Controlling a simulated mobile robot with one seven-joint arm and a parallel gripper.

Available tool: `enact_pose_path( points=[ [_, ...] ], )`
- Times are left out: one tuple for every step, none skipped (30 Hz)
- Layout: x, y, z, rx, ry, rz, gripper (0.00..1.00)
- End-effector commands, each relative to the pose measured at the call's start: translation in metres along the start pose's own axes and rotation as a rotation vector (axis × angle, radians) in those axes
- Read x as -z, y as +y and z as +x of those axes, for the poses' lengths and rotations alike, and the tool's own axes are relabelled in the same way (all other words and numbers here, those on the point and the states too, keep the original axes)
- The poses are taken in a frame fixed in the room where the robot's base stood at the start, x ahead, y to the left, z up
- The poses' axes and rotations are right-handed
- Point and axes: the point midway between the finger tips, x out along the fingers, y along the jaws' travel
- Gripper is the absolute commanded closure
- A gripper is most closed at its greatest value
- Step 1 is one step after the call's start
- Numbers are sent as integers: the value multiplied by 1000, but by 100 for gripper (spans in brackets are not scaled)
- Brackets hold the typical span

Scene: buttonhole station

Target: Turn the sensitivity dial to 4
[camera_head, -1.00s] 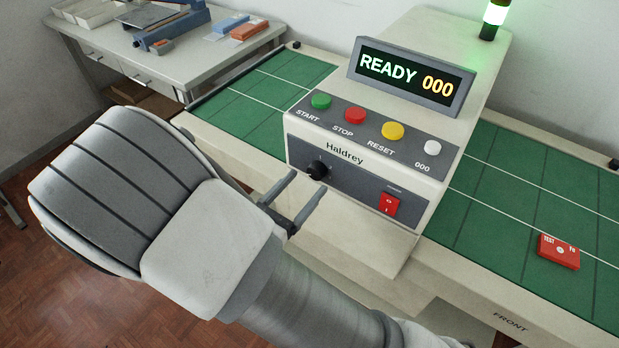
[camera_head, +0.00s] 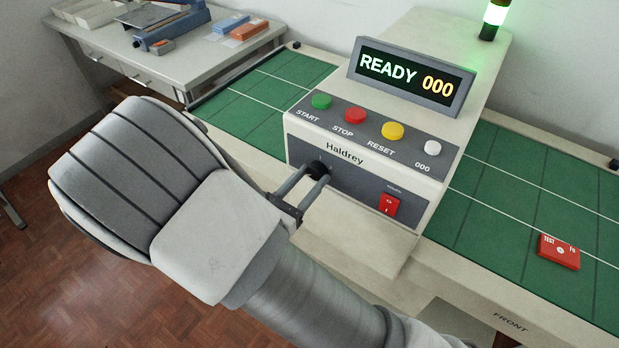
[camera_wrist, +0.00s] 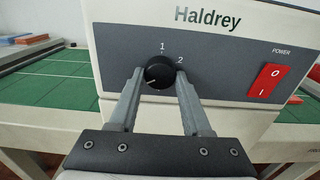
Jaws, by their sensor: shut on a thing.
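The sensitivity dial is a round black knob (camera_wrist: 159,74) on the dark grey front panel (camera_wrist: 228,72), below the name Haldrey. The numbers 1 and 2 show above it and to its upper right in the wrist view; other marks are hidden behind the fingers. A pale pointer line on the knob points to its lower left. My gripper (camera_wrist: 160,80) is shut on the dial, one finger on each side. In the head view my gripper (camera_head: 313,172) reaches the panel from the front left, and its fingers cover part of the dial (camera_head: 319,167).
A red power switch (camera_head: 389,204) sits right of the dial. Green START (camera_head: 321,101), red STOP (camera_head: 355,115), yellow RESET (camera_head: 392,130) and white 000 (camera_head: 432,147) buttons line the ledge above. The display (camera_head: 412,78) reads READY 000. A red test box (camera_head: 558,252) lies on the green belt.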

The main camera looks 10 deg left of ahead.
Motion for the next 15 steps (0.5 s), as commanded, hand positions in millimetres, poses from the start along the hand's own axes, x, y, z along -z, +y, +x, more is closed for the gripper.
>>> enact_pose_path(
  points=[
    [0,0,0,0,0,0,100],
    [0,0,0,0,0,0,100],
    [0,0,0,0,0,-1,100],
    [0,0,0,0,0,-2,100],
    [0,0,0,0,0,-4,100],
    [0,0,0,0,0,-9,100],
    [-1,0,0,0,0,-14,100],
    [-1,0,0,0,0,-21,100],
    [-1,0,0,0,1,-31,100],
    [-1,0,0,0,1,-41,100],
    [-2,0,0,0,1,-52,100],
    [-2,0,0,0,1,-71,100],
    [-2,0,0,0,2,-85,100],
    [-3,0,-1,0,2,-103,100],
    [-3,0,-1,0,2,-128,100]
  ],
)
